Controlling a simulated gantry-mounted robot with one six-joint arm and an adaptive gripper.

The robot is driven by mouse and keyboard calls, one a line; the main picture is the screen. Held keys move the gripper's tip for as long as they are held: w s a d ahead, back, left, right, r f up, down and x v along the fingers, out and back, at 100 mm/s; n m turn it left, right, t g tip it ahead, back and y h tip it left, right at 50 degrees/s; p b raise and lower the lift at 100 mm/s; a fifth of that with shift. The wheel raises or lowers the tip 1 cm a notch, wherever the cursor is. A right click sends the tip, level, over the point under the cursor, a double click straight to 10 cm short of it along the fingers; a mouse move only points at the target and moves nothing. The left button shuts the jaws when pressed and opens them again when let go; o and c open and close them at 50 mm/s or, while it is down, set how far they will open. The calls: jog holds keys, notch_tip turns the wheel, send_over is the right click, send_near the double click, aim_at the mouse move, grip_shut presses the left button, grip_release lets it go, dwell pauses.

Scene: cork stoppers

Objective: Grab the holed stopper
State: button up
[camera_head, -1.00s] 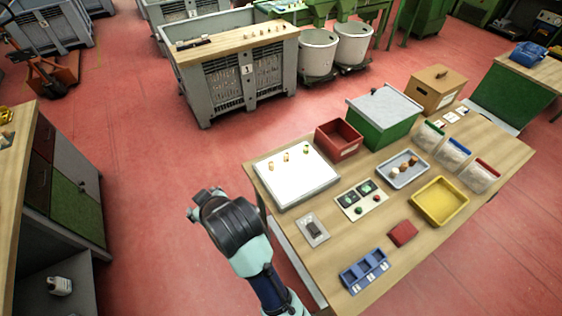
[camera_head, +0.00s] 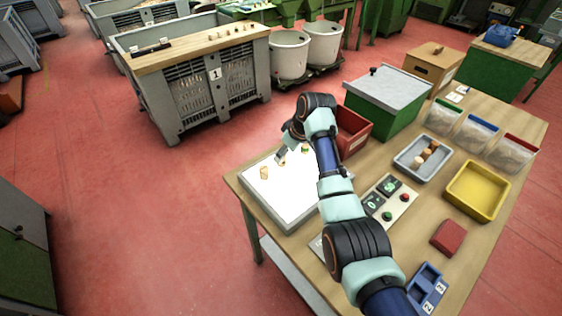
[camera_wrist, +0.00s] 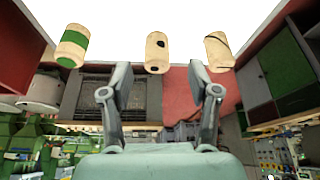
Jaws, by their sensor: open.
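Three cork stoppers show in the wrist view. The holed stopper (camera_wrist: 156,53), pale with dark holes, is in the middle. A green-banded stopper (camera_wrist: 72,46) is at its left and a stopper with a dark crack-like line (camera_wrist: 219,52) at its right. My gripper (camera_wrist: 160,80) is open and empty, its two fingers apart, with the holed stopper ahead between their lines. In the head view the stoppers are on the white panel (camera_head: 290,196), and my arm reaches over it. The cracked stopper (camera_head: 264,172) is at the left; the green-banded one (camera_head: 304,149) is beside my wrist.
A red bin (camera_head: 352,130) and a green box with a grey lid (camera_head: 388,100) stand behind the panel. A grey tray with corks (camera_head: 410,168), a yellow tray (camera_head: 478,190) and a button panel (camera_head: 400,205) lie to the right. Open floor is to the left.

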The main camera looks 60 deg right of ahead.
jog(key=b+x, duration=0.2)
jog(key=x, duration=0.3)
jog(key=shift+w+d, duration=0.15)
jog(key=shift+d, duration=0.05)
jog(key=c, duration=0.8)
